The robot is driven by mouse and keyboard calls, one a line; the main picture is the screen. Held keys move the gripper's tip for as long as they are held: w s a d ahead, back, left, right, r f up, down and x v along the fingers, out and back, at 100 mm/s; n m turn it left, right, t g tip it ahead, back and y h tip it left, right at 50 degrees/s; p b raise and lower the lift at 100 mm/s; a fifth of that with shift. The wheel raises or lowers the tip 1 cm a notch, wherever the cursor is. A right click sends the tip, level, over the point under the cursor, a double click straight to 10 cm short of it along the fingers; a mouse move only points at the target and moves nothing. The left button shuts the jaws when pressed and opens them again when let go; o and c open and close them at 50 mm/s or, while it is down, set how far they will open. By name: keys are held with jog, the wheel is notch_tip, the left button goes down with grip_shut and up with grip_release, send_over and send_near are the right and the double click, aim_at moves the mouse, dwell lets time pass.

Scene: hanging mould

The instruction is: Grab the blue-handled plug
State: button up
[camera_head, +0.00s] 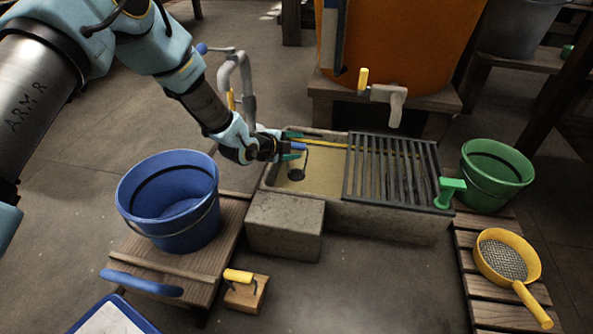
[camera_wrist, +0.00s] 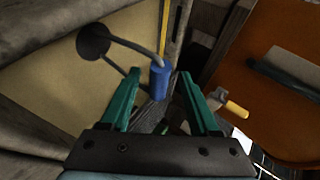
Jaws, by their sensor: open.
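The plug has a blue cylindrical handle (camera_wrist: 159,82) on a bent grey rod that runs to a dark round disc (camera_wrist: 94,41). In the head view the blue handle (camera_head: 299,147) shows at the gripper's tip, with the dark disc (camera_head: 296,174) below it in the stone basin. My gripper (camera_wrist: 162,88) is open, with green fingers on either side of the blue handle in the wrist view. I cannot tell whether a finger touches the handle. In the head view my gripper (camera_head: 291,151) reaches over the basin from the left.
The stone basin (camera_head: 390,223) has a dark grate (camera_head: 392,170) over its right part. A bent grey pipe (camera_head: 245,85) stands behind my wrist. An orange tank (camera_head: 410,40) with a yellow-handled tap (camera_head: 388,95) stands behind. A blue bucket (camera_head: 170,200) and green bucket (camera_head: 495,175) flank the basin.

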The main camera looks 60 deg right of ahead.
jog(key=x, duration=0.1)
jog(key=b+x, duration=0.1)
jog(key=shift+d+f, duration=0.15)
jog(key=shift+f, duration=0.3)
jog(key=shift+d+b, duration=0.45)
jog(key=shift+d, duration=0.05)
jog(key=shift+c, duration=0.4)
grip_shut()
